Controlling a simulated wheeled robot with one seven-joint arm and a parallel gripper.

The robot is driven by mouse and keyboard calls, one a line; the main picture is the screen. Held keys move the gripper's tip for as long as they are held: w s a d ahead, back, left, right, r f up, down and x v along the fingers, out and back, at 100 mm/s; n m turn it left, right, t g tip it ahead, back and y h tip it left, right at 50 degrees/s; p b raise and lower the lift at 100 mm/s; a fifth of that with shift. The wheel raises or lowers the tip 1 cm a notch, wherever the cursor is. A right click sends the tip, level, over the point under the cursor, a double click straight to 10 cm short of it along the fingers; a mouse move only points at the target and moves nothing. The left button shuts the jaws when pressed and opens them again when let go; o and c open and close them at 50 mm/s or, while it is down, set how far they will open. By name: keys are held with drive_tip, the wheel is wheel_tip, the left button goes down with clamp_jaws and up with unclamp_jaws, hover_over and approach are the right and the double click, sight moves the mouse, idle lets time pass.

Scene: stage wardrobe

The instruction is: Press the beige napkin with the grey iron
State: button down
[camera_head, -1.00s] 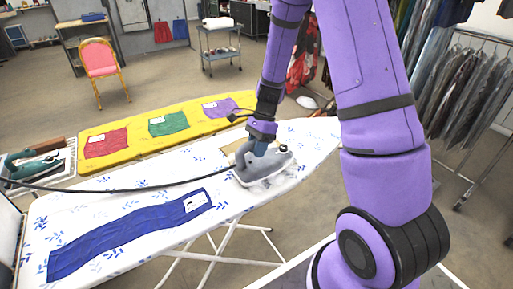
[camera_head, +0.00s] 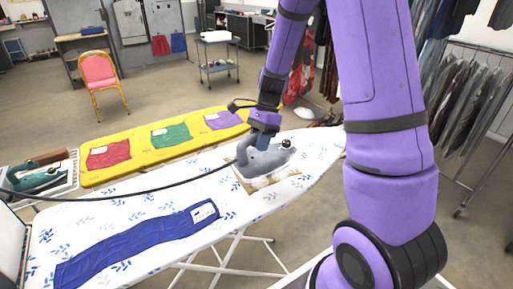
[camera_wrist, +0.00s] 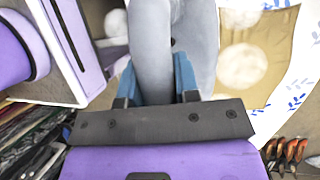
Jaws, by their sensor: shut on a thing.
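The grey iron (camera_head: 265,158) is over the right half of the white ironing board with blue leaf print (camera_head: 130,226). My gripper (camera_head: 259,142) is shut on the iron's handle, which also shows between the blue fingers in the wrist view (camera_wrist: 155,60). The beige napkin (camera_head: 283,181) lies on the board under the iron, with its near and right edges showing. In the wrist view the napkin (camera_wrist: 268,58) shows to the right of the iron. The iron hides the rest of it. I cannot tell whether the soleplate touches the cloth.
A blue cloth strip (camera_head: 140,245) lies on the board's left half. A black cord (camera_head: 130,193) runs from the iron leftward. Behind stands a yellow board (camera_head: 130,165) with red, green and purple cloths. A green iron (camera_head: 38,175) sits at far left.

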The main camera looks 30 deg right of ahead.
drive_tip(key=shift+r, duration=1.3)
